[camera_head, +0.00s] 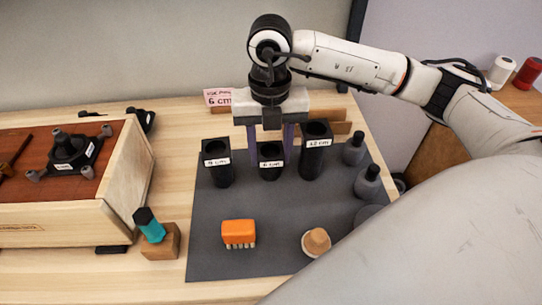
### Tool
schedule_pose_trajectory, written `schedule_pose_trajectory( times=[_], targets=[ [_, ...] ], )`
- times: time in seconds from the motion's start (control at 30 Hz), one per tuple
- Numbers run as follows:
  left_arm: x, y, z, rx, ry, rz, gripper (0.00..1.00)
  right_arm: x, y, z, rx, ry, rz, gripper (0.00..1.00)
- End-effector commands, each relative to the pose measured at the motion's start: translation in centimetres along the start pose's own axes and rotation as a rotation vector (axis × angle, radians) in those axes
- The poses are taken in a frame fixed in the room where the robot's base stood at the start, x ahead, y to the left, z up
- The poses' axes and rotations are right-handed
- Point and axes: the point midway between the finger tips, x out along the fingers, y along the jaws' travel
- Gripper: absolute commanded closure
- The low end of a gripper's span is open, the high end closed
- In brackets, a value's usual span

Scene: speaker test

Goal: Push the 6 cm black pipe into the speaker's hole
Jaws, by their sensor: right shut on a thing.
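The 6 cm black pipe (270,172) is the short middle one of three black pipes, with a white label on its front. My right gripper (270,146) comes down from above and is shut on this pipe, one finger on each side. The pipe is upright at the grey mat; I cannot tell whether it touches the mat. The speaker appears to be the pale wooden box (128,185) with a red-brown top at the left. A black clamp-like part (72,150) sits on that top. I cannot make out the speaker's hole. My left gripper is not in view.
A taller pipe (217,164) stands left of the gripper and the 12 cm pipe (315,152) right. The grey mat (215,265) also holds an orange brush (239,233), a wooden knob (316,242) and dark bottles (368,183). A teal-handled tool (149,226) stands in a wooden block.

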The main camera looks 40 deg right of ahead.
Motion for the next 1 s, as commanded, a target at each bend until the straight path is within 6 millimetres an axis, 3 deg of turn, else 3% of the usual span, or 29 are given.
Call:
schedule_pose_trajectory(
  times=[0.7, 1.0],
  targets=[
    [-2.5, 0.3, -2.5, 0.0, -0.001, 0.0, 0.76, -5.0, 0.0, 0.0, 0.0, 0.0, 0.001, 0.84],
    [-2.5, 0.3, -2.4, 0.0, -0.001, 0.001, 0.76, -5.0, 0.0, 0.0, 0.0, 0.0, 0.0, 0.84]
  ],
)
